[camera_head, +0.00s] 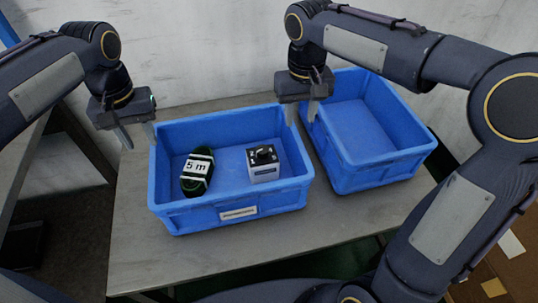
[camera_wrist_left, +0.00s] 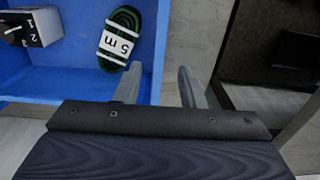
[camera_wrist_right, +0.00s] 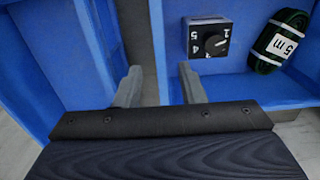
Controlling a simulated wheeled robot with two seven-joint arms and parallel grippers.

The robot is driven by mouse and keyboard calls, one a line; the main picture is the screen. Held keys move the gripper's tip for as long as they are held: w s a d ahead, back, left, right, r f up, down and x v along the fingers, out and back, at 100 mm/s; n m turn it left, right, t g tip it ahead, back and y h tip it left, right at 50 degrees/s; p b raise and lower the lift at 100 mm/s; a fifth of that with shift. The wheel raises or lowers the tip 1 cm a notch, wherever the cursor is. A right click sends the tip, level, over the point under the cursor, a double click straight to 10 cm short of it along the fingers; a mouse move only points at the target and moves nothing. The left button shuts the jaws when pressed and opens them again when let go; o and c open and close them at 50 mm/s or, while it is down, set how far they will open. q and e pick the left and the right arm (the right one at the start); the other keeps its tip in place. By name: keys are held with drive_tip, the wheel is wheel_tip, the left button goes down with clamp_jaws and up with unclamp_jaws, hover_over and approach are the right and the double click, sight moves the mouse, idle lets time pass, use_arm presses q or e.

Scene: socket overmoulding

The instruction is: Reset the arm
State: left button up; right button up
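My left gripper (camera_head: 138,135) hangs at the left rear corner of the left blue bin, with its fingers apart and nothing between them. In the left wrist view its two fingers (camera_wrist_left: 158,88) are spread over the bin's edge. My right gripper (camera_head: 300,112) hangs above the gap between the two bins, near their rear walls. In the right wrist view its fingers (camera_wrist_right: 160,88) are spread and empty.
The left blue bin (camera_head: 239,213) holds a green coil labelled "5 m" (camera_head: 196,173) and a box with a black dial (camera_head: 263,164). The right blue bin (camera_head: 385,178) is empty. Both stand on a grey table (camera_head: 135,240) before a pale wall.

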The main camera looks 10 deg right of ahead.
idle(0.5)
